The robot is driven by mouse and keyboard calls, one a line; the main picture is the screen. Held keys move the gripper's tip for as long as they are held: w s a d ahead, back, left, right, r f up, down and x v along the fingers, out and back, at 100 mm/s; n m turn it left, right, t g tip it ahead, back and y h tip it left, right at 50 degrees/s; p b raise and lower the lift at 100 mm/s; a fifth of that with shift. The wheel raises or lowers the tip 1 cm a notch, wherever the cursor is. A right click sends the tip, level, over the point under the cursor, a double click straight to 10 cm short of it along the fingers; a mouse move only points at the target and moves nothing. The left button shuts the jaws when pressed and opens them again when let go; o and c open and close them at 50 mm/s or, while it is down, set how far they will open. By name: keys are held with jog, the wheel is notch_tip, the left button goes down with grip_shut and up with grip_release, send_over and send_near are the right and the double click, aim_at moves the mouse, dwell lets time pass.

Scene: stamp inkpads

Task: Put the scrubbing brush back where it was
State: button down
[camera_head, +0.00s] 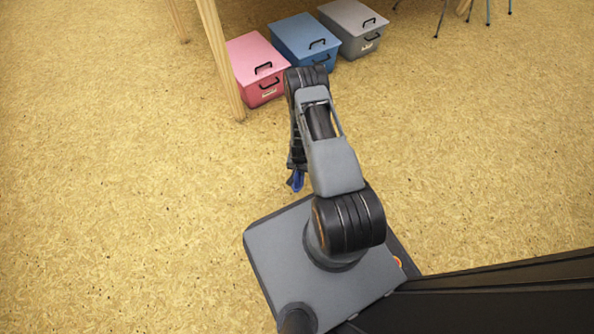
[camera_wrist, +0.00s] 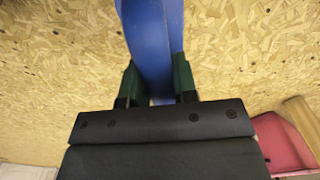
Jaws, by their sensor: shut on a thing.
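My gripper (camera_wrist: 156,78) is shut on a long blue thing, which I take to be the scrubbing brush (camera_wrist: 153,35), gripped between its two dark green fingers. The blue piece runs up out of the top of the wrist view, so its far end is hidden and no bristles show. In the head view a small part of the blue brush (camera_head: 296,181) shows below my gripper (camera_head: 297,166), left of my arm and above the floor. My arm hides most of the gripper there.
A pink box (camera_head: 246,52), a blue box (camera_head: 294,36) and a grey box (camera_head: 344,22), all lidded, stand in a row at the top. A wooden leg (camera_head: 222,62) stands beside the pink box. The chipboard floor (camera_head: 110,190) at left is clear. A dark edge (camera_head: 500,298) lies at lower right.

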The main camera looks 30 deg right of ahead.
jog(key=f+b, duration=0.1)
jog(key=w+f+b, duration=0.1)
jog(key=f, duration=0.1)
jog(key=f+b, duration=0.1)
jog(key=f, duration=0.1)
jog(key=shift+w+b, duration=0.25)
jog(key=shift+b, duration=0.1)
jog(key=shift+d+r, duration=0.1)
jog(key=shift+d, duration=0.1)
jog(key=c, duration=0.9)
grip_release()
